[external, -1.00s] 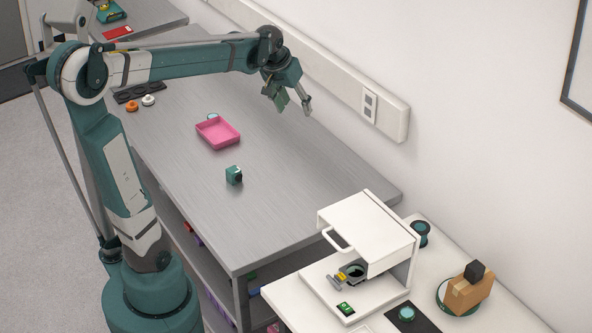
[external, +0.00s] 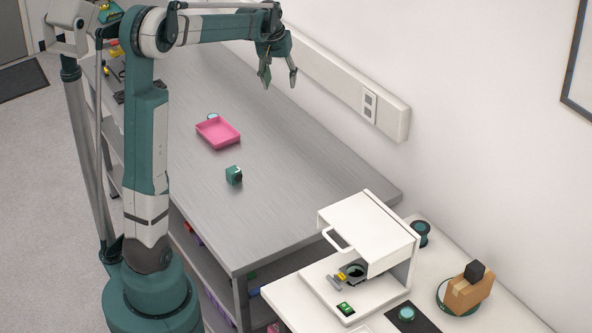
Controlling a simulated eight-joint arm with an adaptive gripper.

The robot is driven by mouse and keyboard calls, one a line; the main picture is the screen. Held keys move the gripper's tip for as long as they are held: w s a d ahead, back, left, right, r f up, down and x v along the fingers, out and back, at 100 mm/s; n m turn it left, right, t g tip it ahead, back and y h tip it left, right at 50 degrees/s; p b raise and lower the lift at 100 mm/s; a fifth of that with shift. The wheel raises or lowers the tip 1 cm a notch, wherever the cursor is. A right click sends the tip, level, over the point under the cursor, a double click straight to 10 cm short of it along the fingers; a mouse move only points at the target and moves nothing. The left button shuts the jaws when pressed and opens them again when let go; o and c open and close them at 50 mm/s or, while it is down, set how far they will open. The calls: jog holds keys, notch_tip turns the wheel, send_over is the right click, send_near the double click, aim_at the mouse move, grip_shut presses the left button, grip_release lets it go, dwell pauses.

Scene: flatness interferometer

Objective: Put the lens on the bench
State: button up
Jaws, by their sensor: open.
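My gripper (external: 279,79) is open and empty, fingers pointing down, raised above the far part of the grey bench (external: 280,190). I cannot tell for sure which thing is the lens. A small round bluish glass-like piece (external: 213,116) shows at the back edge of the pink tray, partly hidden by it. A similar round teal-rimmed piece (external: 407,314) lies on a dark mat on the white table at the right. My gripper is apart from both.
The pink tray (external: 218,133) and a small teal block (external: 234,175) stand on the grey bench. The white instrument (external: 367,233) with a handle, a cardboard box (external: 470,293) and a dark teal cylinder (external: 420,232) are on the white table (external: 450,322). The bench's near right part is clear.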

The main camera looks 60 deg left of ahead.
jog(key=w+a+f+n, duration=0.15)
jog(key=a+f, duration=0.35)
jog(key=a, duration=0.6)
jog(key=n+g+h, duration=0.1)
jog(key=n+g, duration=0.1)
jog(key=n, duration=0.2)
send_near(217, 118)
jog(key=shift+w+d+f, duration=0.1)
jog(key=shift+w+f, duration=0.05)
jog(key=shift+w, duration=0.3)
jog(key=shift+s+a+f, duration=0.3)
jog(key=shift+a, duration=0.05)
jog(key=shift+f, duration=1.3)
jog(key=shift+w+f, duration=0.1)
jog(key=shift+f, duration=2.5)
